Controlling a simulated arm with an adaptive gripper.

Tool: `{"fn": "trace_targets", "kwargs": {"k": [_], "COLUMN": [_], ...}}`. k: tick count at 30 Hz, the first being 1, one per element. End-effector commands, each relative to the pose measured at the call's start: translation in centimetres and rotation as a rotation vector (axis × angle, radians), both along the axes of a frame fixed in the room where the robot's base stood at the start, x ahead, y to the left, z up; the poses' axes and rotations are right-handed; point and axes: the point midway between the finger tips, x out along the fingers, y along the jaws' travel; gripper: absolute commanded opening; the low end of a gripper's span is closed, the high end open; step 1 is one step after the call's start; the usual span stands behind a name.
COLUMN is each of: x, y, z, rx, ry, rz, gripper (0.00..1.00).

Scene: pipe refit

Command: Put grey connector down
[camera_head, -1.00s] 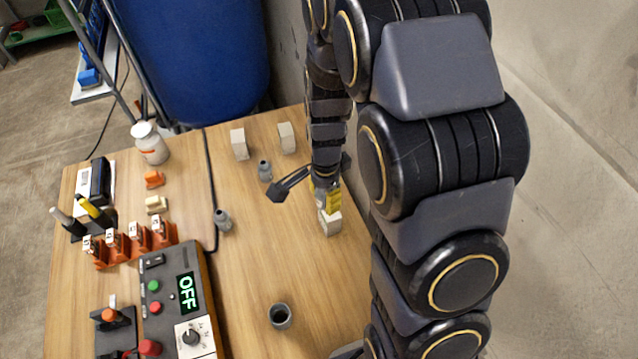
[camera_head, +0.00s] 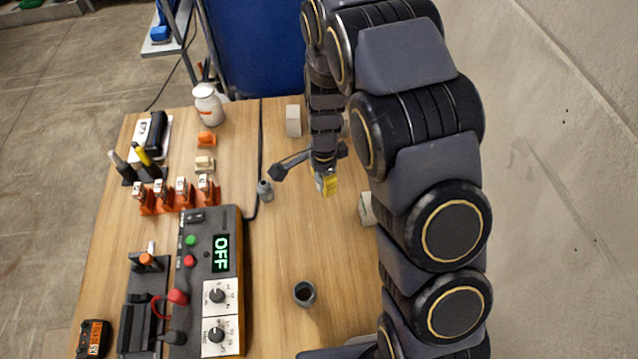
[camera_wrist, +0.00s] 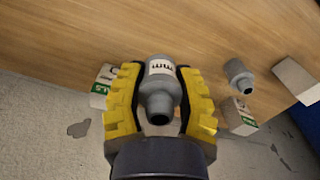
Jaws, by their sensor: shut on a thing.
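The grey connector (camera_wrist: 160,92), a stepped tube with a white label, sits between the yellow finger pads in the wrist view. My gripper (camera_head: 328,185) is shut on it, over the right part of the wooden table (camera_head: 278,240). In the head view the fingers and my arm mostly hide the held connector. Its exact height above the table is hard to tell.
Other grey connectors stand on the table, one (camera_head: 264,190) left of my gripper and one (camera_head: 305,293) nearer the front. Pale blocks stand behind (camera_head: 293,120) and to the right (camera_head: 367,208). A control box (camera_head: 212,270) reading OFF is at left.

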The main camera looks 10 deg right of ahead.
Motion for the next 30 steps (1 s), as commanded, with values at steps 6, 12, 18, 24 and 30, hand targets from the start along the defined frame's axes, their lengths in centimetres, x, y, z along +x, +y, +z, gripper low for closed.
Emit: {"fn": "trace_targets", "kwargs": {"k": [6,12,18,24,30], "x": [2.4,3.4,3.6,3.6,3.7], "y": [0.2,0.3,0.4,0.4,0.4], "z": [-3.3,-4.1,-6.1,-7.9,-7.8], "rx": [0.000,0.000,0.001,0.001,0.001], "ry": [0.005,0.000,0.008,0.006,0.003], "rz": [-0.001,-0.001,-0.001,-0.001,-0.001], "gripper": [0.00,0.00,0.00,0.00,0.00]}}
